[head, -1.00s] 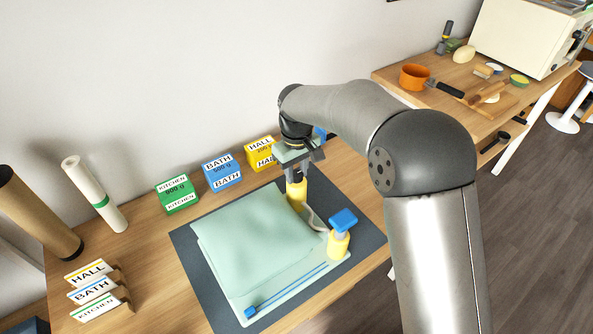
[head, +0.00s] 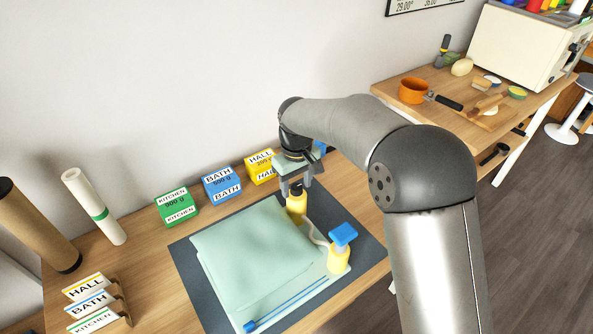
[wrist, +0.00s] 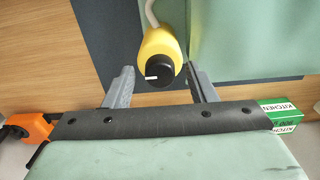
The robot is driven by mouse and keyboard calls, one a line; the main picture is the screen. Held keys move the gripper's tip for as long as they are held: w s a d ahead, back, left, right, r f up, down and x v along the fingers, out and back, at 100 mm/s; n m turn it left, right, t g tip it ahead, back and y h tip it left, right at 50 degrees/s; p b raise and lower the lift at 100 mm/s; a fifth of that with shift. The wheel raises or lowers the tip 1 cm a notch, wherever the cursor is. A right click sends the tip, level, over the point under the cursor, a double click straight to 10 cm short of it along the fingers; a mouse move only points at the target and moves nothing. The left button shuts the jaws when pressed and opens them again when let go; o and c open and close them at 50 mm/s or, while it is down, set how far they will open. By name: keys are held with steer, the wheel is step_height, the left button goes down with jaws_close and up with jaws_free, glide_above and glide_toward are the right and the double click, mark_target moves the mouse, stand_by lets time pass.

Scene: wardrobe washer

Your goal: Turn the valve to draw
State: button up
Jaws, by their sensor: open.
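The valve is a yellow body (head: 297,206) with a black knob, at the upper right corner of a mint-green flat bag (head: 245,255). In the wrist view the black knob (wrist: 154,76) has a short white mark on its left side. My gripper (head: 293,188) is open and points down over the valve. In the wrist view, one finger is left of the knob and one right, with a gap on each side. I cannot tell the exact height of the fingertips relative to the knob.
A yellow pump with a blue top (head: 340,250) stands near the bag's right edge. The bag lies on a dark mat (head: 195,275). Green, blue and yellow labelled boxes (head: 221,183) stand along the wall. A pale hose (head: 318,236) runs beside the valve.

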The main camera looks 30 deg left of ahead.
mark_target(296, 186)
step_height(296, 186, up, 17)
steer(key=shift+r, duration=0.15)
stand_by(0.6)
steer(key=w+d+m, duration=0.1)
steer(key=d+m, duration=0.5)
steer(key=d, duration=2)
steer(key=s+d+f+m, duration=0.3)
steer(key=s+d+f, duration=0.2)
steer(key=s+d, duration=0.3)
steer(key=s+d+f+m, duration=0.4)
steer(key=s+d, duration=0.5)
steer(key=d, duration=0.3)
steer(key=shift+d+f, duration=0.25)
steer(key=shift+f, duration=0.4)
